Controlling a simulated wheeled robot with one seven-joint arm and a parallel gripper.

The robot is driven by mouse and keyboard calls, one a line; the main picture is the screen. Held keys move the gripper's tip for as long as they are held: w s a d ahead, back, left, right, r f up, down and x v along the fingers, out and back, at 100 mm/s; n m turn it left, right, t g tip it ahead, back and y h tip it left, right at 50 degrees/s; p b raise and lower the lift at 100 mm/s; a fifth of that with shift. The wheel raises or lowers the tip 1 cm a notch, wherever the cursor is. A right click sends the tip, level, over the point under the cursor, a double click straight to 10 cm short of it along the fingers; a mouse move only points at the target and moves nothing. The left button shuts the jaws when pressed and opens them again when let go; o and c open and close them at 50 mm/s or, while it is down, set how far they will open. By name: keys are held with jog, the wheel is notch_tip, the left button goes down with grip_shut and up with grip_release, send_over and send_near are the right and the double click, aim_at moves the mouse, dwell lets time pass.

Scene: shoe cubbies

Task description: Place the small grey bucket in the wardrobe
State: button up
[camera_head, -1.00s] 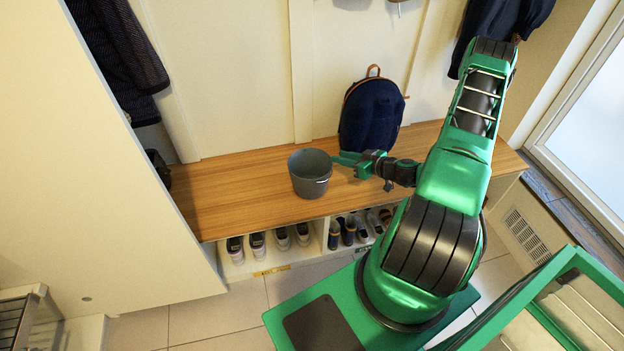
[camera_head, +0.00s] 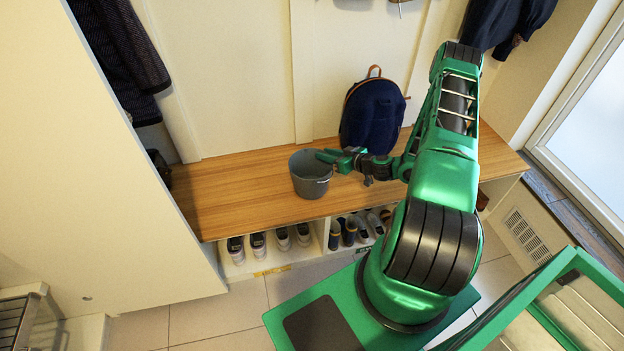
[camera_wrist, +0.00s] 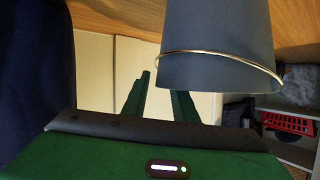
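The small grey bucket (camera_head: 309,183) stands upright on the wooden bench (camera_head: 235,200). In the wrist view, which looks upside down, the bucket (camera_wrist: 218,40) fills the upper right with its rim and wire handle downward. My gripper (camera_head: 332,156) is at the bucket's right rim, with its fingers reaching over the edge. In the wrist view my gripper (camera_wrist: 160,92) has its two fingers apart; the right finger's tip is hidden behind the bucket. I cannot tell whether the fingers touch it. A tall pale cabinet side (camera_head: 90,180), possibly the wardrobe, stands at the left; its inside is hidden.
A dark blue backpack (camera_head: 372,115) stands on the bench behind my gripper. Several shoes (camera_head: 258,245) sit in the cubbies under the bench. Dark coats (camera_head: 115,45) hang at the upper left. The bench left of the bucket is clear.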

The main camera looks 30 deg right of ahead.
grip_shut()
jog(key=shift+s+f, duration=0.1)
jog(key=shift+s, duration=0.05)
dwell(1.1)
